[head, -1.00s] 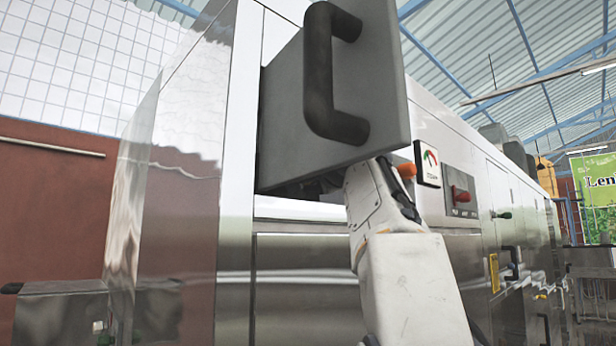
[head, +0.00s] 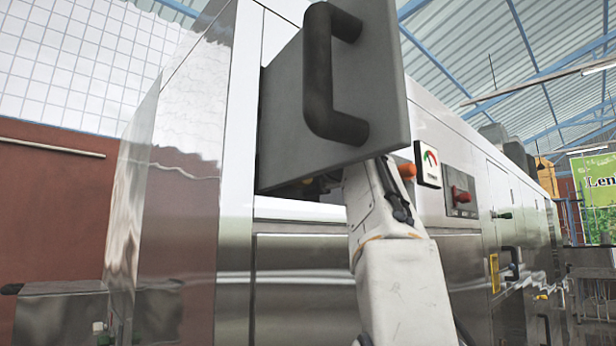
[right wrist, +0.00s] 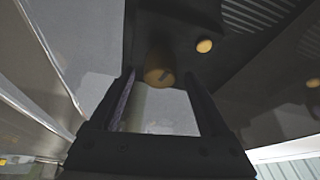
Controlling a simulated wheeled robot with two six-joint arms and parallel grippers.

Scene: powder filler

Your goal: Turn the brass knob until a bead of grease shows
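In the right wrist view a round brass knob (right wrist: 158,72) with a dark slot-like mark sits under a dark surface. The two black fingers of my right gripper (right wrist: 159,77) point up at it, one on each side, with a visible gap to the knob. The gripper is open. In the head view my right arm reaches up beneath a grey panel with a black handle (head: 317,75), which hides the gripper. I see no grease bead. My left gripper is in neither view.
Another round brass piece (right wrist: 204,46) lies right of the knob.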

